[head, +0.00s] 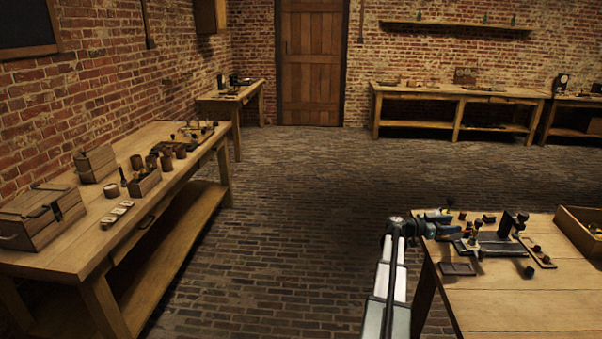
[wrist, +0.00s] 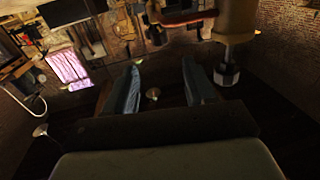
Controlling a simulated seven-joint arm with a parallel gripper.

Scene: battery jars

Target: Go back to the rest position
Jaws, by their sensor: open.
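My gripper (wrist: 160,82) shows in the wrist view with its two dark fingers spread apart. Nothing is held between them. In the head view my arm rises at the lower middle and bends right toward the left edge of the near right table (head: 520,300). The gripper's fingertips are hard to make out there among the small items on that table.
The right table carries a dark flat tray (head: 458,269), several small dark parts and a wooden box (head: 578,232). The left bench (head: 62,250) holds a wooden case (head: 40,218), jars and blocks. Open brick floor (head: 280,220) lies between them.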

